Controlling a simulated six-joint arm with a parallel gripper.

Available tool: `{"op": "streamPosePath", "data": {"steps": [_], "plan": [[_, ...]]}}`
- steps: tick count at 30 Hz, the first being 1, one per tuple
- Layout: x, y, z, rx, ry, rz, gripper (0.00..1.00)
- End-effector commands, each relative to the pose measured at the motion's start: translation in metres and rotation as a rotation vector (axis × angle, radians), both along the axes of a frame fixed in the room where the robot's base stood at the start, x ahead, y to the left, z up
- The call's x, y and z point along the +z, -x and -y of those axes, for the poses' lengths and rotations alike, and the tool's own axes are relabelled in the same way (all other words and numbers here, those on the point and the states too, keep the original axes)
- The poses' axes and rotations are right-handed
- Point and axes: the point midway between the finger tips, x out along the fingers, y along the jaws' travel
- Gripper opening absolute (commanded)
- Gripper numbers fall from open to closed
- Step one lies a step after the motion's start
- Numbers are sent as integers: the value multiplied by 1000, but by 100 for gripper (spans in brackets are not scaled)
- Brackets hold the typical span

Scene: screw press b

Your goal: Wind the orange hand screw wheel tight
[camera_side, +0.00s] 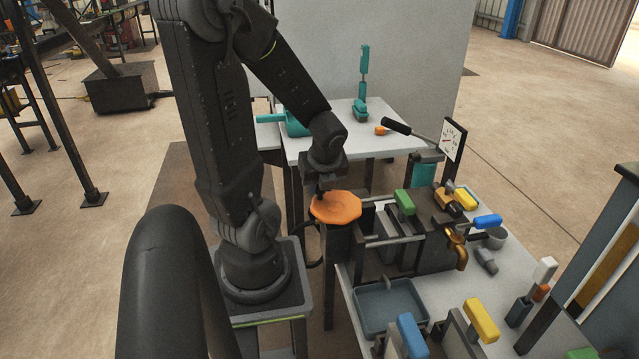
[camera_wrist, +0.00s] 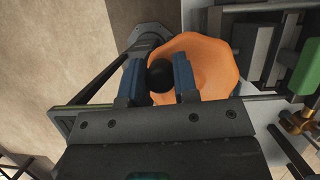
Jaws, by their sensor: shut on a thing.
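The orange hand screw wheel (camera_side: 338,208) is a scalloped disc at the left end of the press on the near bench. In the wrist view the wheel (camera_wrist: 212,72) lies flat beyond my gripper. My gripper (camera_side: 321,191) points down at the wheel's left edge. In the wrist view my gripper (camera_wrist: 160,76) has its two blue fingers either side of a round black knob (camera_wrist: 161,72), shut on it. The knob sits at the wheel's edge. Its joint with the wheel is hidden.
A blue-grey tray (camera_side: 366,318), green (camera_side: 404,202), blue (camera_side: 487,221) and yellow (camera_side: 481,319) handles and a brass tap (camera_side: 459,250) crowd the bench to the right. A gauge (camera_side: 452,141) stands behind. A white table (camera_side: 345,146) carries teal items at the back.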

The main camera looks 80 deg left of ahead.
Motion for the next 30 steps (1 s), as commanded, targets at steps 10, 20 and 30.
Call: {"op": "streamPosePath", "data": {"steps": [10,20,30], "plan": [[0,0,0,2,0,1,41],[0,0,0,2,0,1,53],[28,-2,11,1,-5,7,53]]}}
